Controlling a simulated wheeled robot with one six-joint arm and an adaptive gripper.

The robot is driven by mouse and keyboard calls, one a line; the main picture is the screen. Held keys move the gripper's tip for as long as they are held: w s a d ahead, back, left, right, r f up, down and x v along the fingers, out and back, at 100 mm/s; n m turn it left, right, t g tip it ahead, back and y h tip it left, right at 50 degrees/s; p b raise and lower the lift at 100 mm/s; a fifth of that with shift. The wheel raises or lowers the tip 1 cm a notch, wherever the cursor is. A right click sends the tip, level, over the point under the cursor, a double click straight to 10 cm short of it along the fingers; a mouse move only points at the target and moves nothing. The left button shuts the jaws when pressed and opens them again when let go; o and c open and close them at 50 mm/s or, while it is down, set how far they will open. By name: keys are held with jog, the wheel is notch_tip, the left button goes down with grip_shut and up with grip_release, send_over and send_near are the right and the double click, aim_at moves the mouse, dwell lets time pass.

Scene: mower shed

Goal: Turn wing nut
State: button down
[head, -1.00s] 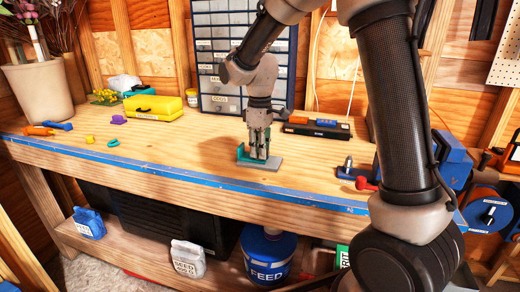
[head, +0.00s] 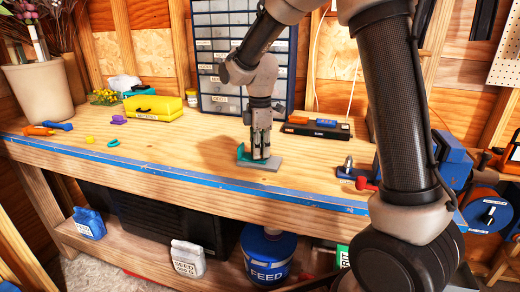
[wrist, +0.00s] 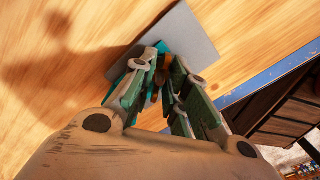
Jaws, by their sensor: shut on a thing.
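A grey plate (head: 267,168) with a teal part (head: 243,154) on it lies on the workbench. Both also show in the wrist view, the plate (wrist: 194,38) at the top and the teal part (wrist: 118,70) partly behind my fingers. My gripper (head: 260,155) points straight down over the plate. In the wrist view its fingertips (wrist: 167,66) are closed around a small brownish piece, which I take to be the wing nut. The fingers hide most of it, so I cannot tell its angle.
A black tray (head: 316,130) with orange and blue items lies behind right of the plate. A drawer cabinet (head: 218,60) stands behind. A yellow case (head: 153,107) and small coloured parts lie left. A red-handled tool (head: 365,184) lies right. The bench has a blue front edge (head: 180,177).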

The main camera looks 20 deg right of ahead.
jog(key=shift+f, duration=0.1)
dwell(0.3)
jog(key=c, duration=1.3)
grip_release()
jog(key=shift+c, duration=0.2)
notch_tip(320, 180, up, 12)
